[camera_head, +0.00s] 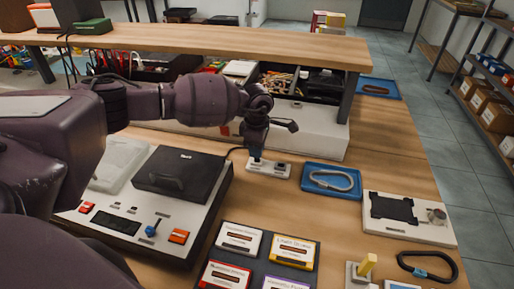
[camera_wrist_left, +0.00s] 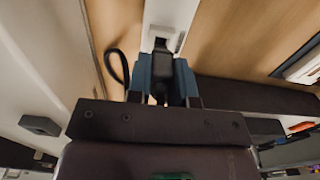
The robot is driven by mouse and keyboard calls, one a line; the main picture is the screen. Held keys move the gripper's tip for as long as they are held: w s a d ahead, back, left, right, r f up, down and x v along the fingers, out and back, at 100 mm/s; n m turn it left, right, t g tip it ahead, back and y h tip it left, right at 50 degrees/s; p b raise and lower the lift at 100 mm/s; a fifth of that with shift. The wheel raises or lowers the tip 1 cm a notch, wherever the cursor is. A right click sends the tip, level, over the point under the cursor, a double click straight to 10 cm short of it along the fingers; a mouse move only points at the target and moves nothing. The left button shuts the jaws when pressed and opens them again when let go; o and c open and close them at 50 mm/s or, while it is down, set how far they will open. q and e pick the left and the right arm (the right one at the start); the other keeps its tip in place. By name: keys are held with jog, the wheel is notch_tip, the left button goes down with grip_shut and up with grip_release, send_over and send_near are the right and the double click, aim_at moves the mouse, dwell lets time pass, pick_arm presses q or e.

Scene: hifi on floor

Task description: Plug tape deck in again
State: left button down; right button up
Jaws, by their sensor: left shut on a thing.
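The tape deck (camera_head: 190,212) is a pale unit with a dark lidded top, at the left of the bench in the head view. A white socket strip (camera_head: 281,171) lies on the bench to its right. My left gripper (camera_head: 256,160) points down at the left part of the strip. In the left wrist view, my left gripper (camera_wrist_left: 163,88) is shut on a black plug (camera_wrist_left: 162,66). The plug's far end is at the white strip's socket (camera_wrist_left: 165,38). I cannot tell whether it is in the socket or just over it. My right gripper is out of view.
A blue tray (camera_head: 318,190) with a grey cable loop sits right of the strip. A cassette holder (camera_head: 228,257) is in front. A raised shelf (camera_head: 300,52) stands behind, close to my left arm. A black cable loop (camera_wrist_left: 116,66) lies near the plug.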

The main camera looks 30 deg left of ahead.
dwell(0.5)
pick_arm(q)
jog(key=shift+f+b, duration=0.35)
jog(key=shift+f, duration=0.65)
dwell(2.8)
jog(key=c, duration=0.9)
grip_release()
jog(key=shift+c, duration=0.2)
